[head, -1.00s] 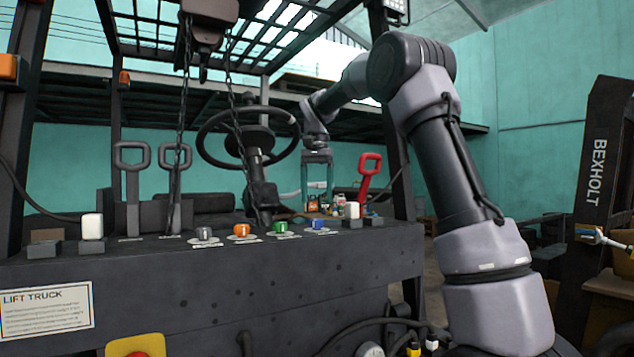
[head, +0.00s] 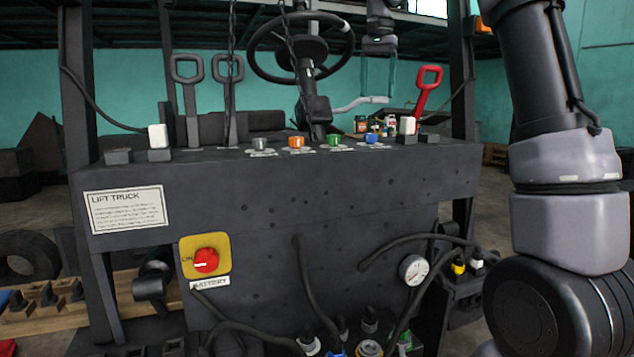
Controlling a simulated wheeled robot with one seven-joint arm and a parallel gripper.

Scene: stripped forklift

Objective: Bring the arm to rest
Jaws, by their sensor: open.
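My arm (head: 545,75) rises along the right side of the head view and runs out of the top of the picture. Its far end comes back into view at the top, right of the steering wheel. My gripper (head: 377,100) points down there, with two thin fingers apart and nothing seen between them. It hangs above the back of the forklift's dark console (head: 290,185), near the small jars (head: 375,126) and left of the red lever (head: 428,88). The middle links of the arm are out of view.
The steering wheel (head: 300,48) and hanging chains (head: 232,75) are left of my gripper. A dark post (head: 462,70) stands between gripper and upper arm. Coloured knobs (head: 296,142) line the console top. A red battery switch (head: 206,260), gauge (head: 413,268) and hoses are on the front.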

